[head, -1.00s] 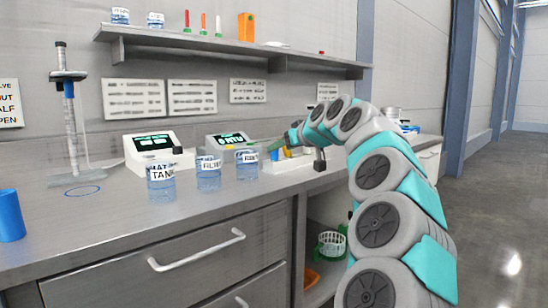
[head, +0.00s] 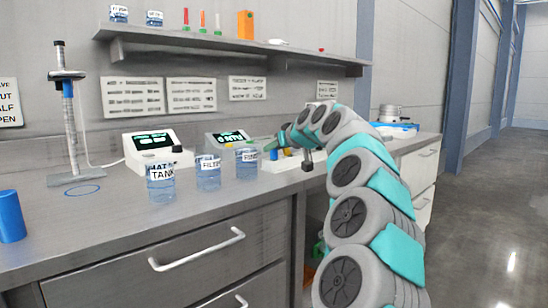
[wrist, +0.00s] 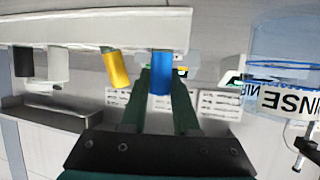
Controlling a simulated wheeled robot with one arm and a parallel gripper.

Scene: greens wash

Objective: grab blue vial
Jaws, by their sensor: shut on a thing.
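The blue vial (wrist: 161,76) stands between the two dark green fingers of my gripper (wrist: 163,82) in the wrist view, which is upside down. My gripper is shut on it. In the head view my gripper (head: 272,145) is over the white rack (head: 285,165), with a bit of the blue vial (head: 273,155) showing below it. The same rack (wrist: 90,28) crosses the top of the wrist view, and the vial's lower end meets its edge. I cannot tell whether the vial is clear of its hole.
A yellow vial (wrist: 115,69) is beside the blue one, with white (wrist: 58,67) and dark (wrist: 23,63) vials farther along. Labelled beakers (head: 208,173) stand left of the rack. A larger blue cylinder (head: 11,217) is at the far left. A shelf (head: 230,46) runs above.

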